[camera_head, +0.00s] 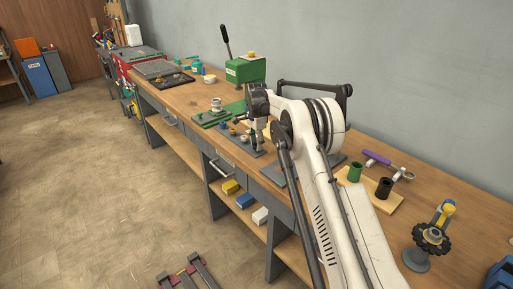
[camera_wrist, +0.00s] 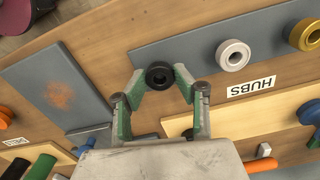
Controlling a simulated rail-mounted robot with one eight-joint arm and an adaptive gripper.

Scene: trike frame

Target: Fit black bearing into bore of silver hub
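The black bearing (camera_wrist: 159,75) sits between the fingertips of my gripper (camera_wrist: 160,78) in the wrist view, with the green pads against its two sides. The silver hub (camera_wrist: 233,55), a ring with a round bore, lies to the right of the bearing on a grey plate beside a "HUBS" label (camera_wrist: 252,86). The bearing is apart from the hub. In the head view my gripper (camera_head: 255,143) is low over the workbench; the bearing is too small to make out there.
A gold hub (camera_wrist: 307,35) lies right of the silver one. A grey plate with a rusty patch (camera_wrist: 60,92) is at the left. In the head view a green press (camera_head: 245,70) stands behind, and a board with green and black cylinders (camera_head: 384,188) is at the right.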

